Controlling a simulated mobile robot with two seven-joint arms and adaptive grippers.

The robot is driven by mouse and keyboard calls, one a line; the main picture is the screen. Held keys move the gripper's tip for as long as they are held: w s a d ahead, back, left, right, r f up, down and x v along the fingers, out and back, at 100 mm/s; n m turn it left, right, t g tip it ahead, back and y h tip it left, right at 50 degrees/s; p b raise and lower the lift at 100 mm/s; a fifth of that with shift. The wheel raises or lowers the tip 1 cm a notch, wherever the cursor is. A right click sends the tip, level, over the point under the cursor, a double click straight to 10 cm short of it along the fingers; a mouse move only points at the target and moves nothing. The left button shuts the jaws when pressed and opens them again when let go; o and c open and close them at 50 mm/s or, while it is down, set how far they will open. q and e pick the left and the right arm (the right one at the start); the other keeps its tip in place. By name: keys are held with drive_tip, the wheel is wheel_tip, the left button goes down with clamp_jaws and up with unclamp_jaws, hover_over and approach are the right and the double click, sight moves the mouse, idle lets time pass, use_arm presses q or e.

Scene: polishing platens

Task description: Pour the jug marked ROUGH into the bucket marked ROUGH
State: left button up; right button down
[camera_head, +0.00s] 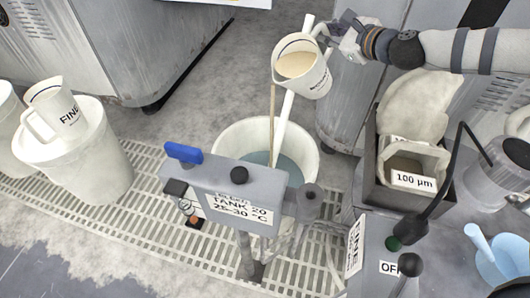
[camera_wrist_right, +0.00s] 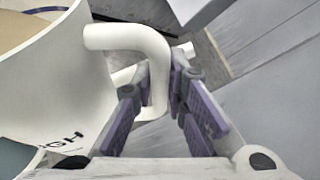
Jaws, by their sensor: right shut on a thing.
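The white jug (camera_head: 315,76) is held in the air above a white bucket (camera_head: 222,137), tilted to the left. Tan liquid shows inside it, and a thin tan stream (camera_head: 272,120) falls from its lip into the bucket. Blue-grey liquid shows in the bucket; any marking on the bucket is hidden. My right gripper (camera_head: 345,36) is shut on the jug's handle. In the right wrist view, the gripper's purple-padded fingers (camera_wrist_right: 160,88) are around the handle, and the letters "GH" show on the jug (camera_wrist_right: 60,105). My left gripper is out of view.
A white rod (camera_head: 284,125) stands in the bucket. A grey sign post (camera_head: 238,190) with a blue handle is in front. A jug marked FINE (camera_head: 62,108) stands on a white bucket (camera_head: 85,165) at left. A 100 µm box (camera_head: 412,180) is at right.

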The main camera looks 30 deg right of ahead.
sight(313, 44)
drive_tip(key=shift+s+a+f+n+t+h, duration=0.1)
drive_tip(key=shift+a+f+n+t+h, duration=0.1)
drive_tip(key=shift+a+n+h, duration=0.3)
drive_tip(key=shift+s+a+f+n+t+h, duration=0.1)
drive_tip(key=shift+a+f+n+t+h, duration=0.1)
drive_tip(key=shift+a+n, duration=0.5)
idle(2.4)
drive_tip(key=shift+s+a+r+n+t, duration=0.1)
drive_tip(key=shift+a+r+n+t, duration=0.15)
drive_tip(key=shift+a, duration=0.2)
drive_tip(key=shift+s+a+r+n+t, duration=0.1)
drive_tip(key=shift+a+n, duration=0.25)
drive_tip(key=shift+a, duration=0.05)
idle(2.1)
drive_tip(key=shift+s+a+f+n+h, duration=0.1)
drive_tip(key=shift+a+f+n+h, duration=0.2)
drive_tip(key=shift+a+n, duration=0.15)
idle(1.0)
